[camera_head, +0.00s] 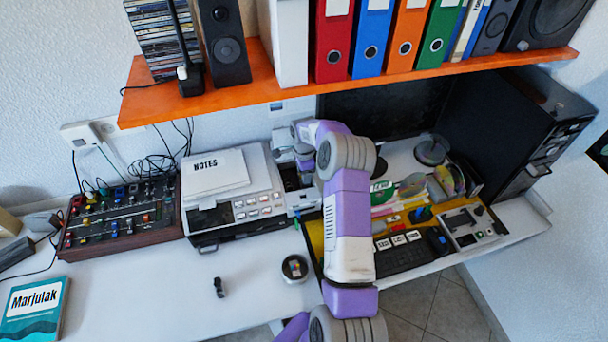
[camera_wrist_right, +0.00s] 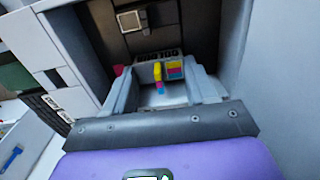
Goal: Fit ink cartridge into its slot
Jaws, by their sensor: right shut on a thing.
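The ink cartridge (camera_wrist_right: 174,69) shows in the right wrist view, with yellow, pink and blue patches and a dark strip marked "100" along its far edge. My right gripper (camera_wrist_right: 162,88) is shut on it, with one grey finger on each side. It is inside or at the mouth of a dark recess (camera_wrist_right: 195,30) in the printer. I cannot tell whether the cartridge touches the slot. In the head view, my right arm reaches to the right side of the printer (camera_head: 208,217); the cartridge is hidden there. My left gripper is out of view.
A mixer (camera_head: 118,218) stands left of the printer. A small dark object (camera_head: 219,288) and a round tin (camera_head: 295,268) lie on the white desk in front. An orange shelf (camera_head: 270,85) with binders hangs above. Pale walls close in around the recess.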

